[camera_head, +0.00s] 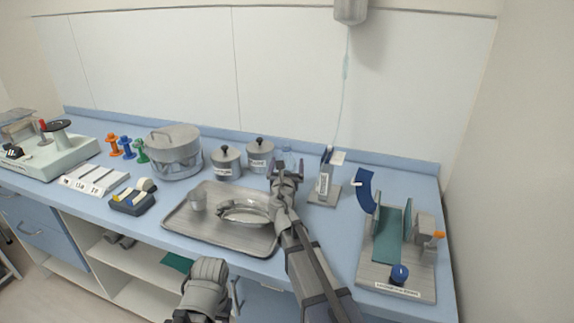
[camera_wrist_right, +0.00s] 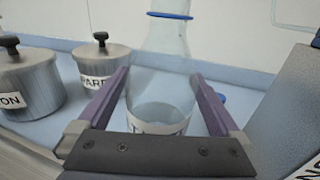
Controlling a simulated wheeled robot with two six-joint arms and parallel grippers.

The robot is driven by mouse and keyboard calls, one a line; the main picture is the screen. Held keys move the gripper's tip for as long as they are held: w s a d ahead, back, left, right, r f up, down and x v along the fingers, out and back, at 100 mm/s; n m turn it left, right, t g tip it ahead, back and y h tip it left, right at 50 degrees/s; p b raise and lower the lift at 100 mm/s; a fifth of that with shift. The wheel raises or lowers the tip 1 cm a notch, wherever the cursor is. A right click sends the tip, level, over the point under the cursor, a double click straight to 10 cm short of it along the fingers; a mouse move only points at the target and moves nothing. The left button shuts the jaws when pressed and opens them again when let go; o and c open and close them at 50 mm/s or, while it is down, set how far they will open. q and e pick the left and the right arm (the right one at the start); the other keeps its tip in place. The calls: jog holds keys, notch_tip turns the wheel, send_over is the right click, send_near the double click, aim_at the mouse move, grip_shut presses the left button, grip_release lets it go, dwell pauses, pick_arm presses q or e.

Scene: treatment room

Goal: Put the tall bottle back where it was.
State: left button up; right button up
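The tall bottle is clear, with a blue ring at its neck and a pale label low down. In the right wrist view the tall bottle (camera_wrist_right: 160,75) stands upright between the two fingers, its lower part partly hidden by my gripper. In the head view the bottle (camera_head: 288,156) shows faintly at the back of the counter, behind my right gripper (camera_head: 285,165). My right gripper (camera_wrist_right: 162,90) has its fingers wide apart, one on each side of the bottle; I cannot tell whether they touch it. My left arm is low at the front edge; its fingers are not clear.
Lidded metal jars (camera_head: 226,161) stand left of the bottle. A holder (camera_head: 325,180) stands close on its right. A wooden stand (camera_head: 385,277) fills the right end. A thin tube hangs above the holder.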

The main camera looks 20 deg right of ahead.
jog(key=shift+s+a+r, duration=0.1)
jog(key=shift+s+r, duration=0.1)
jog(key=shift+s, duration=0.05)
jog(key=v, duration=1.1)
jog(key=shift+s+a, duration=0.1)
jog(key=shift+s, duration=0.15)
